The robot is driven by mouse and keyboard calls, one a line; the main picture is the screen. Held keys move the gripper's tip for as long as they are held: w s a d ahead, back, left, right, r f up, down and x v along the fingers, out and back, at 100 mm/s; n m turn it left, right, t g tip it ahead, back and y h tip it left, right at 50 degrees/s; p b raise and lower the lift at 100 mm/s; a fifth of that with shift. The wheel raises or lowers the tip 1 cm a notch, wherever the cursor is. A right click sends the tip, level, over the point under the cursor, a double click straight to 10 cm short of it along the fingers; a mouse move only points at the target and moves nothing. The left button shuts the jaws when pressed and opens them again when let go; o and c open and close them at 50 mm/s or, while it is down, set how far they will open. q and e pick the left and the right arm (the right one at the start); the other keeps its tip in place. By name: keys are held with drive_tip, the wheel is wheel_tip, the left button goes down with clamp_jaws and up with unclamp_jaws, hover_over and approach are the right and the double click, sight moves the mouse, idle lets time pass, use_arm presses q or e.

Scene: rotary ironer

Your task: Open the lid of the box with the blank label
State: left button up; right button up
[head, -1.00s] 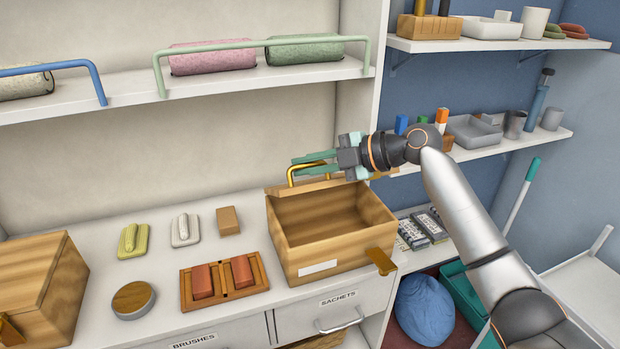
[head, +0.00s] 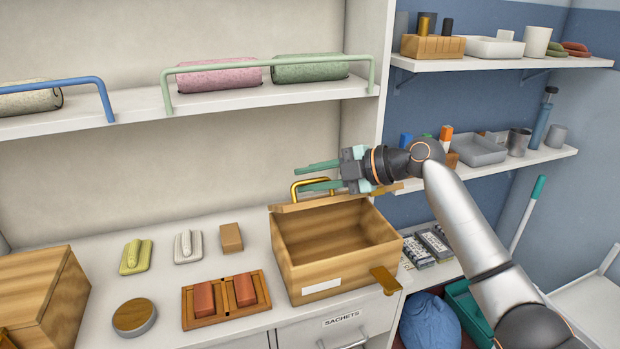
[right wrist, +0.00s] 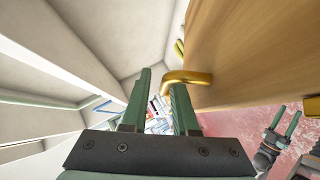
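The wooden box with the blank white label (head: 321,286) stands on the counter, its front latch (head: 384,280) sticking out. Its lid (head: 335,203) is swung up and back at the rear edge, seen almost edge-on, and the inside shows empty. The lid's gold handle (head: 297,188) is beside the fingers of my right gripper (head: 318,176). That gripper is open; in the right wrist view the handle (right wrist: 188,77) passes close to its right fingertip, and contact cannot be told. My left gripper (right wrist: 285,122) shows only in the right wrist view, its fingers apart.
A closed wooden box (head: 40,295) stands at the left. A soap tray (head: 226,298), a round tin (head: 134,317) and small brushes lie between the boxes. A shelf with a green rail (head: 265,67) is above; side shelves are at the right.

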drive_tip(key=b+v, duration=0.2)
drive_tip(key=v, duration=1)
drive_tip(key=shift+s+d, duration=0.15)
drive_tip(key=shift+d, duration=0.05)
drive_tip(key=shift+r, duration=0.15)
